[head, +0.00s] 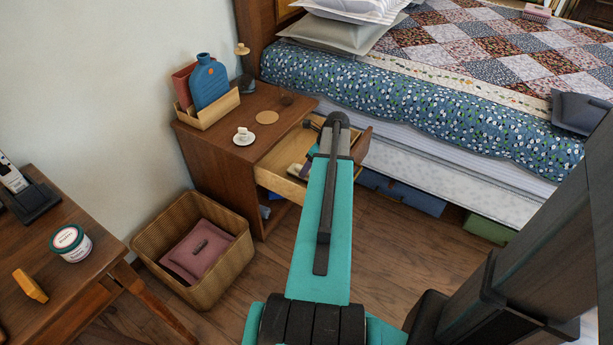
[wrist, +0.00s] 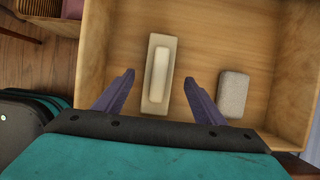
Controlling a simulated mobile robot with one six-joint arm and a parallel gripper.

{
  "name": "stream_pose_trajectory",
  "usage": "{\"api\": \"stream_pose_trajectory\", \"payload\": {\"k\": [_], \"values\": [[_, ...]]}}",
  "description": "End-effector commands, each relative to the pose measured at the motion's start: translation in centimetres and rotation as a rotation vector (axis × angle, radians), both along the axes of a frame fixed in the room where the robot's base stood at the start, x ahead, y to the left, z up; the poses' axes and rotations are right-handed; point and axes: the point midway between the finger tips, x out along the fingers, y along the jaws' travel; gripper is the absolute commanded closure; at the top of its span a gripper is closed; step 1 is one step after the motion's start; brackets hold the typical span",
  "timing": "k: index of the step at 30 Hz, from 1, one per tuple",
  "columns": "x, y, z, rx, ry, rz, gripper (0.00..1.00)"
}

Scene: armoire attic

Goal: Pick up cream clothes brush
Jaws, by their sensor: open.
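The cream clothes brush (wrist: 158,72) lies in the open wooden drawer (wrist: 207,22), its long axis running away from me in the wrist view, with a raised lighter handle along its top. My gripper (wrist: 160,77) is open, one purple finger to the left of the brush and one to its right, with gaps on both sides. The fingers appear above the brush, not touching it; the height gap is hard to judge. In the head view my arm covers much of the drawer (head: 272,183), and I cannot make out the brush there.
A grey speckled block (wrist: 233,94) lies in the drawer right of my right finger. A wicker basket (head: 150,240) stands on the floor.

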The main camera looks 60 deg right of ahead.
Motion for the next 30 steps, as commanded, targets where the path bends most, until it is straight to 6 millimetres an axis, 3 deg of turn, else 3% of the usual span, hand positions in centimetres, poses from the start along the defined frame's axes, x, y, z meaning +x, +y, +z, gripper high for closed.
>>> {"api": "stream_pose_trajectory", "payload": {"k": [14, 30], "values": [[1.6, 0.1, -4.5, 0.000, 0.000, -0.001, 0.36], [1.7, 0.1, -4.7, 0.000, 0.000, -0.002, 0.36]]}}
